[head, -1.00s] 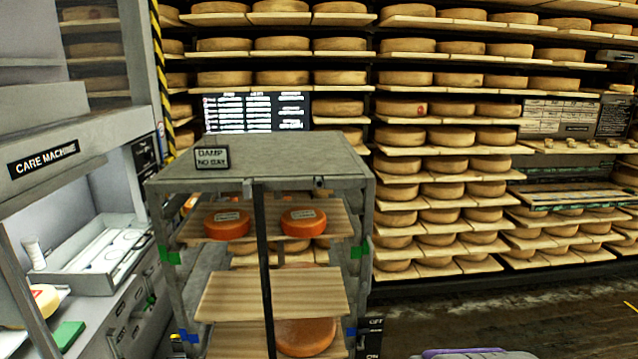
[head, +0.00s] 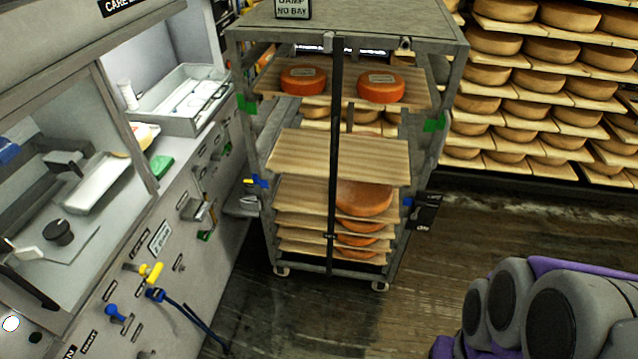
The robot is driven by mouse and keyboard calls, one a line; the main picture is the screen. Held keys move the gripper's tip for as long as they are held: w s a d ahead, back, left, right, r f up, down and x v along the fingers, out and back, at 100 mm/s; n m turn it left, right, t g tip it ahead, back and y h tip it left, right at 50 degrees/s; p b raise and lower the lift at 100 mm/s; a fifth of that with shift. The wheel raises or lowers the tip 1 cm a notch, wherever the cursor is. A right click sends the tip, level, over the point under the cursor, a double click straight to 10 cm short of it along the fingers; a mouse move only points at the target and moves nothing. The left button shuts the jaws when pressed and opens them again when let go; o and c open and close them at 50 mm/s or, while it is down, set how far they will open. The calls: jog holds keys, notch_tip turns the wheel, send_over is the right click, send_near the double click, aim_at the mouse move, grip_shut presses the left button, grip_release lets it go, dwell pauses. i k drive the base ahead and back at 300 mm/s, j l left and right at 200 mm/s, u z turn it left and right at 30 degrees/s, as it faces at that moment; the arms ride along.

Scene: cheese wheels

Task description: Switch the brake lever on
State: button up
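The cart (head: 262,150) is a grey metal rack on small wheels in the middle of the head view. A black plate (head: 425,212) is fixed low on its right side. It is seen at a slant and its lettering is too small to read now. I cannot make out the brake lever itself or its position with certainty. A grey and purple part of my own body shows at the lower right, apart from the cart. My gripper's fingertips are not in view.
The cart holds wooden boards with orange cheese wheels (head: 380,86). The grey care machine (head: 190,165), with knobs and a dark blue hose (head: 190,316), stands close on the left. Cheese shelves (head: 520,75) fill the back right. Dark floor (head: 400,270) is clear right of the cart.

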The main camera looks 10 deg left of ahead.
aim_at(417, 205)
jog(key=i+l+u, duration=0.15)
jog(key=u, duration=0.2)
jog(key=i+l+u, duration=0.15)
jog(key=u, duration=0.2)
jog(key=i+l+u, duration=0.1)
jog(key=l+u, duration=0.2)
jog(key=i+l, duration=0.15)
jog(key=l, duration=0.35)
jog(key=i+l+u, duration=0.15)
jog(key=l, duration=0.35)
jog(key=i+l, duration=0.1)
jog(key=l, duration=0.4)
jog(key=i+l+u, duration=0.15)
jog(key=l, duration=0.35)
jog(key=j+u, duration=0.25)
jog(key=j, duration=0.45)
